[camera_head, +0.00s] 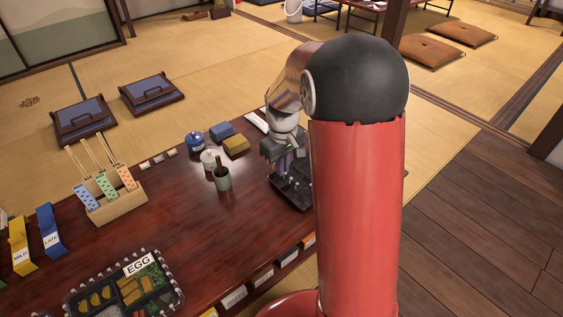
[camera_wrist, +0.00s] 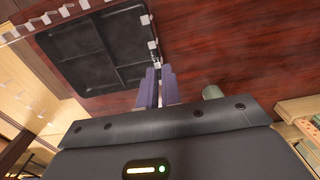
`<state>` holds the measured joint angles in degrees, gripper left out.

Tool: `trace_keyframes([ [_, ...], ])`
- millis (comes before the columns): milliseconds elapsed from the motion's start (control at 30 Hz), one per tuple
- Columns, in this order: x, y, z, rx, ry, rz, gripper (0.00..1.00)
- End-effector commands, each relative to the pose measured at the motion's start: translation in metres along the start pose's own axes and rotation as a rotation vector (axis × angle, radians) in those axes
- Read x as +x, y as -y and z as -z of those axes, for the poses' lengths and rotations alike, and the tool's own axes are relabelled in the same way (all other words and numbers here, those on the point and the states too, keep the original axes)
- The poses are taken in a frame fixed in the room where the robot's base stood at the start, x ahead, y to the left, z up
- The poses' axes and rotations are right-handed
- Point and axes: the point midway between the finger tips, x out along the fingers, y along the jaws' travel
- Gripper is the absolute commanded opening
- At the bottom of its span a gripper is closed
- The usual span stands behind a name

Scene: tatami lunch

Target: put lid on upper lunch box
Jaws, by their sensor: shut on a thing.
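My gripper (camera_head: 285,155) is low over the far right part of the dark table, partly hidden by my arm. In the wrist view its purple fingers (camera_wrist: 157,75) are shut on the edge of what looks like a clear lid (camera_wrist: 152,45), seen mainly as white marks along its rim. Behind it is a black lunch box (camera_wrist: 97,50) with empty compartments; it also shows under my gripper in the head view (camera_head: 296,195). I cannot tell whether lid and box touch. A second lunch box (camera_head: 120,292), filled with food, stands at the near left with white marks around its rim.
A dark green cup (camera_head: 222,179), a white pot (camera_head: 210,159), a blue pot (camera_head: 195,141) and a wooden rack (camera_head: 112,204) stand left of my gripper. The table's middle is clear.

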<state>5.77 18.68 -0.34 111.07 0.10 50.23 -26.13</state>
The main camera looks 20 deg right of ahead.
Motion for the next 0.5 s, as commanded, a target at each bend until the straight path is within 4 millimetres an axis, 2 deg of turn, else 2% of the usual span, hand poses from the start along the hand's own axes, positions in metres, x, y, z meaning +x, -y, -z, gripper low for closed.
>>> trace_keyframes([
  [500,0.038,0.000,0.000,0.000,0.001,0.001,0.00],
])
